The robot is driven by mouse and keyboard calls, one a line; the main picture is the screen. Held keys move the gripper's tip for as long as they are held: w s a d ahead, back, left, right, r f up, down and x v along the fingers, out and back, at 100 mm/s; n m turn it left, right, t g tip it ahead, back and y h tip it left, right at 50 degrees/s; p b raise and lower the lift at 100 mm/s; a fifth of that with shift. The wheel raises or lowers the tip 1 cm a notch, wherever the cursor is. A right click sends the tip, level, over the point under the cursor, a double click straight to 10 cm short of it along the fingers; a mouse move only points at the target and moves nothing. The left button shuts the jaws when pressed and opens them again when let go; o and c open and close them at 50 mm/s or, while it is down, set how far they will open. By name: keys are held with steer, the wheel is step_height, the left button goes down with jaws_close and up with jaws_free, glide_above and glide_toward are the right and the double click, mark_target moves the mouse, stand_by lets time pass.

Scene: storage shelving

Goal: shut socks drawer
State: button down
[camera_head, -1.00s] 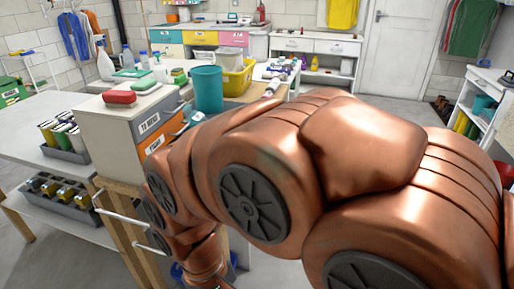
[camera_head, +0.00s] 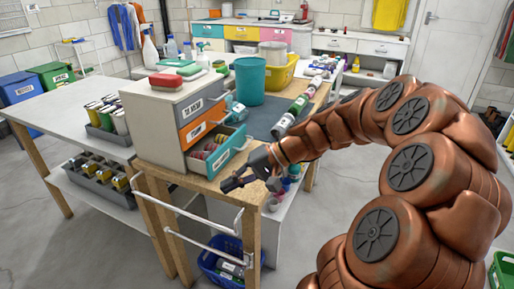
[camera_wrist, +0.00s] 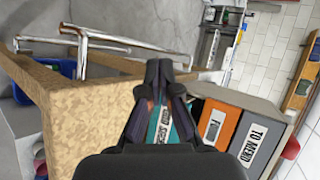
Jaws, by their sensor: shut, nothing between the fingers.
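A small grey drawer unit (camera_head: 166,122) stands on the wooden bench with a white top drawer, an orange middle drawer (camera_head: 204,122) and a teal bottom drawer (camera_head: 232,152). The teal drawer is pulled out, with rolled coloured items (camera_head: 214,150) inside. In the wrist view its labelled teal front (camera_wrist: 160,125) shows partly behind my fingers; the label is hard to read. My gripper (camera_head: 228,186) is shut and empty, just in front of the teal drawer near the bench edge. It also shows in the wrist view (camera_wrist: 165,72). I cannot tell whether it touches the drawer.
A red sponge (camera_head: 167,81) lies on top of the unit. Metal rails (camera_head: 205,240) stick out from the bench front, above a blue crate (camera_head: 222,262). The floor in front is open.

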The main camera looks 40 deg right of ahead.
steer(key=w+d+m+t, duration=0.1)
steer(key=d, duration=0.2)
steer(key=d+m+t, duration=0.1)
steer(key=d, duration=0.3)
steer(key=w+d+t, duration=0.1)
steer(key=d+t, duration=0.1)
steer(key=d, duration=0.2)
steer(key=shift+w+d+r+m+b, duration=0.1)
steer(key=shift+w+r+m+b, duration=0.2)
steer(key=shift+r+m, duration=0.1)
steer(key=s+d+m+t+h, duration=0.1)
steer(key=d+m+t+h, duration=0.2)
steer(key=d, duration=0.9)
steer(key=shift+t+y, duration=0.3)
steer(key=shift+t, duration=0.4)
steer(key=b+x, duration=0.1)
steer(key=x, duration=1.2)
steer(key=shift+w, duration=0.3)
